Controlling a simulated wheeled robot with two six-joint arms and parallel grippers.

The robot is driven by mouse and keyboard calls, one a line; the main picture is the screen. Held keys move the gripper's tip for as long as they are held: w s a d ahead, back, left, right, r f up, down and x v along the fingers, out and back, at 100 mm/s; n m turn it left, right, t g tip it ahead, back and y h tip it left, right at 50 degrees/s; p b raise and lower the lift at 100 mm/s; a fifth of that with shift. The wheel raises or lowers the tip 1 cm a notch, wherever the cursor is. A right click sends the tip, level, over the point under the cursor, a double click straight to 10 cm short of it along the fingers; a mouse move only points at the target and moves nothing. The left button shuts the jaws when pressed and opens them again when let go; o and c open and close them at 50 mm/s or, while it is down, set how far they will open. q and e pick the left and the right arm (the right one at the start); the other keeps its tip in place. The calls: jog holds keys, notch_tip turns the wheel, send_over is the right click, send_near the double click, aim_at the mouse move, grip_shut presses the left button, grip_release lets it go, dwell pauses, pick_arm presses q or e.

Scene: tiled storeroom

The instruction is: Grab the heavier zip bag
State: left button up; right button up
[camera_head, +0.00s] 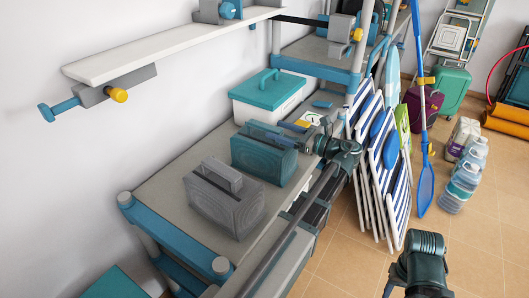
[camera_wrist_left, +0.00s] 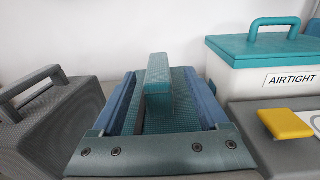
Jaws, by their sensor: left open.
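A grey bag-like case (camera_head: 222,203) with a top handle stands upright on the shelf top, and a teal one (camera_head: 262,160) stands just behind it. My left gripper (camera_head: 264,132) is open at the top of the teal bag. In the left wrist view, the teal bag's handle (camera_wrist_left: 158,85) stands between the two blue fingers, which have gaps on both sides of it. The grey bag (camera_wrist_left: 50,120) is at the left there, clear of the fingers. Which bag is heavier cannot be seen. Part of my right arm shows at the lower right, but its gripper does not.
A white box with a teal lid (camera_head: 268,90), marked AIRTIGHT, stands behind the teal bag. A white wall shelf (camera_head: 170,45) hangs above. Striped folding chairs (camera_head: 372,160) and water bottles (camera_head: 462,185) stand at the right.

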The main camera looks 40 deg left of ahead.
aim_at(265, 125)
pick_arm(q)
jog(key=shift+a, duration=0.25)
jog(key=a, duration=0.2)
jog(key=s+a, duration=0.1)
jog(key=a, duration=0.2)
grip_shut()
dwell(0.4)
dwell(1.0)
